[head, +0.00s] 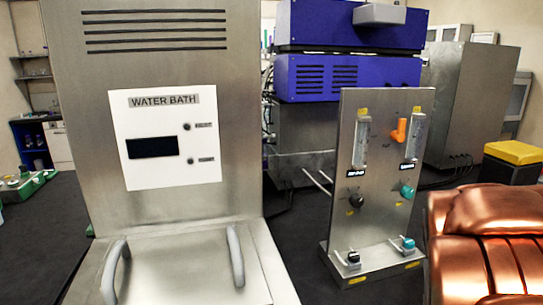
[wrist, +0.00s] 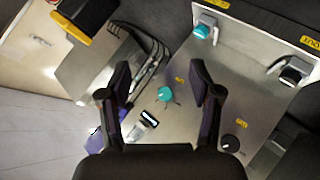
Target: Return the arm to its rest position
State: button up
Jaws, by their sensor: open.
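My gripper (wrist: 163,82) is open in the wrist view, with its two dark fingers spread and nothing between them. It points toward the metal flow panel (wrist: 245,75), which appears turned round in this view. A teal knob (wrist: 164,94) shows in the gap between the fingers, apparently beyond them. A black knob (wrist: 229,143) is beside the right finger. In the head view the same panel (head: 380,222) stands upright right of centre, with an orange lever (head: 399,132) and two clear tubes. I cannot make out the gripper in the head view.
A steel water bath (head: 80,140) with two handles fills the left of the head view. A purple unit (head: 350,75) is behind the panel. A yellow-topped box (head: 515,152) is at right. Teal (head: 408,244) and black (head: 353,258) fittings sit on the panel's base. Dark surface separates bath and panel.

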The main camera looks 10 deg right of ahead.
jog(key=s+a+f+g+y, duration=0.2)
jog(key=s+a+f+g, duration=0.1)
jog(key=s+a, duration=0.6)
jog(key=s+a+f+g+y, duration=0.3)
jog(key=s+a+f, duration=0.1)
jog(key=s+a, duration=0.6)
jog(key=s+a+f+m+g+y, duration=0.1)
jog(key=s+a+f+g+y, duration=0.1)
jog(key=s+a, duration=0.7)
jog(key=shift+s+a+f+g+y+p, duration=0.15)
jog(key=shift+a+f+g+y+p, duration=0.25)
jog(key=shift+a+f+g, duration=0.55)
jog(key=shift+d+r, duration=0.2)
jog(key=shift+r, duration=0.1)
